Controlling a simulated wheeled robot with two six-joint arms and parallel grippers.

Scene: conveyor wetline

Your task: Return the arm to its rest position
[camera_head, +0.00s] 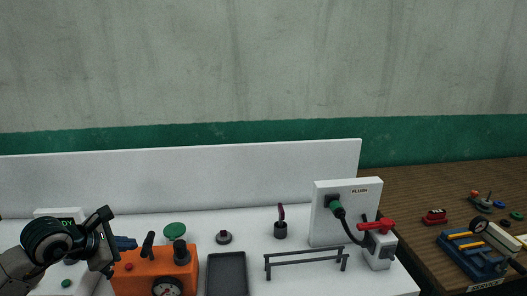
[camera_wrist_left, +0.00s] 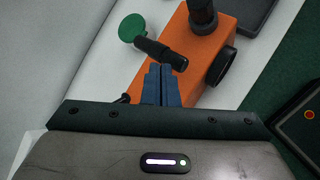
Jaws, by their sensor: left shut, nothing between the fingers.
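My left gripper (camera_head: 125,243) comes in from the left in the head view, beside the orange box (camera_head: 141,277). In the left wrist view its two blue fingers (camera_wrist_left: 162,84) are together with nothing between them. Their tips appear just below the black lever handle (camera_wrist_left: 160,53) of the orange box, which also shows in the wrist view (camera_wrist_left: 190,50). I cannot tell whether they touch it. My right gripper is not in view.
A green disc (camera_head: 174,230), a dark tray (camera_head: 227,270), a black rail (camera_head: 305,260) and a FLUSH panel (camera_head: 347,190) with a red-handled valve (camera_head: 377,226) stand on the white bench. A white box (camera_head: 72,280) is partly behind my left arm. A wooden table (camera_head: 420,190) holds tools at right.

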